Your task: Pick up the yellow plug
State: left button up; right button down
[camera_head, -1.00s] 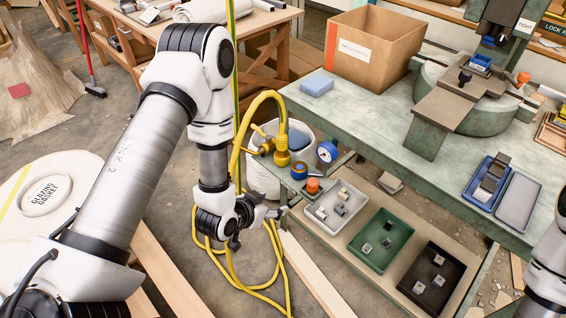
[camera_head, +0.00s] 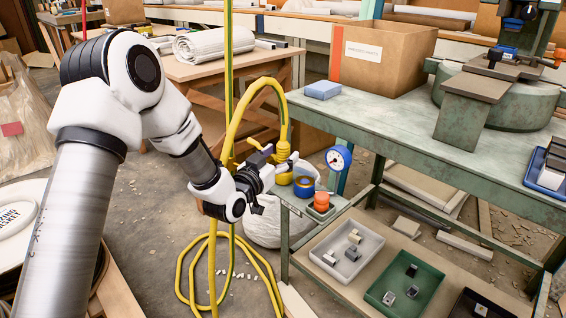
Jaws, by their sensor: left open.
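The yellow plug (camera_head: 284,152) hangs at the end of a thick yellow cable that arches over from the left. It is beside the near left corner of the green bench. My left gripper (camera_head: 277,162) reaches in from the left at the plug's height. Its jaws are open, with the fingertips close to the plug and partly in front of its lower part. I cannot tell whether they touch it. My right gripper is not in view.
A round blue gauge (camera_head: 338,158), a blue ring with an orange-brown centre (camera_head: 304,186) and an orange cap (camera_head: 321,201) are just right of the plug. Grey (camera_head: 367,263) and green (camera_head: 425,290) trays hold small parts.

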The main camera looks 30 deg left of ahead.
pick_arm(q)
jog(key=shift+w+d+f, duration=0.15)
jog(key=shift+w, duration=0.75)
jog(key=shift+c, duration=0.6)
grip_shut()
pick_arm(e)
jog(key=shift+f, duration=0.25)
